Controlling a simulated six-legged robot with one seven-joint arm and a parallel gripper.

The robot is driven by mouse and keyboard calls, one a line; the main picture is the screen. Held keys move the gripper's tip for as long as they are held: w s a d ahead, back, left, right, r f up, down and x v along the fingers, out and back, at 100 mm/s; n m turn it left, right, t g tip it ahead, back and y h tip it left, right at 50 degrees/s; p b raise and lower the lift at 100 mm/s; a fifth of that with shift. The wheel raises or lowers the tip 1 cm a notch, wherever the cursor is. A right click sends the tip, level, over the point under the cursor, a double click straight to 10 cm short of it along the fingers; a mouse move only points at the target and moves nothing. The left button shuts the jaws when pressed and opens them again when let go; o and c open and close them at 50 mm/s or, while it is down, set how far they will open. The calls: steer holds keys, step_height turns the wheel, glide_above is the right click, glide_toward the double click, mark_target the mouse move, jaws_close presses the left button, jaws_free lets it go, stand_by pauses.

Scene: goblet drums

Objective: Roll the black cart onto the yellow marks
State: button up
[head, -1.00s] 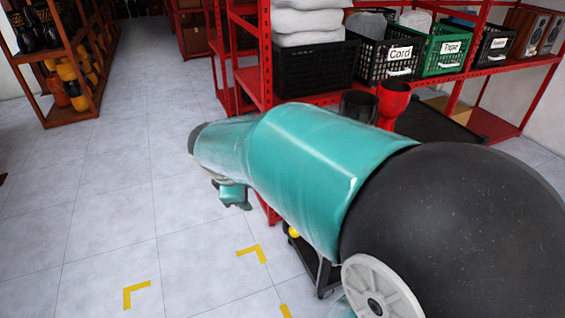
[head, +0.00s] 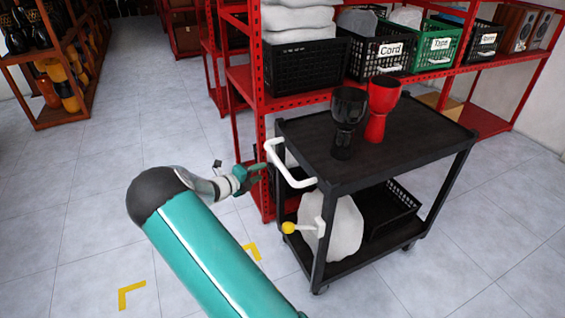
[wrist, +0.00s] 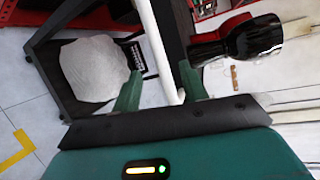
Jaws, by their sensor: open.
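The black cart (head: 425,145) stands right of centre in the head view, with a white handle (head: 290,170) on its left end. A black goblet drum (head: 347,125) and a red goblet drum (head: 380,108) stand upright on its top. Yellow corner marks (head: 132,296) lie on the floor left of the cart; another mark (head: 252,250) is partly behind my arm. My gripper (head: 262,172) is open and empty, close to the handle. In the wrist view, the handle (wrist: 155,45) appears between the fingertips (wrist: 160,78); I cannot tell whether they touch it.
A yellow-knobbed lever (head: 289,228) sticks out of the cart's left end. The lower shelf carries a white sack (head: 343,230) and a black basket (head: 392,215). A red rack (head: 262,95) with crates stands close behind the cart. Floor at left is clear.

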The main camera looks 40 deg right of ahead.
steer(key=w+d+f, duration=0.1)
steer(key=d, duration=0.6)
steer(key=w+d+f+n, duration=0.1)
steer(key=d+f, duration=0.1)
steer(key=d, duration=0.5)
steer(key=shift+w+f+n+t, duration=0.25)
steer(key=shift+f+n+t, duration=0.05)
steer(key=shift+a, duration=0.1)
jaws_close()
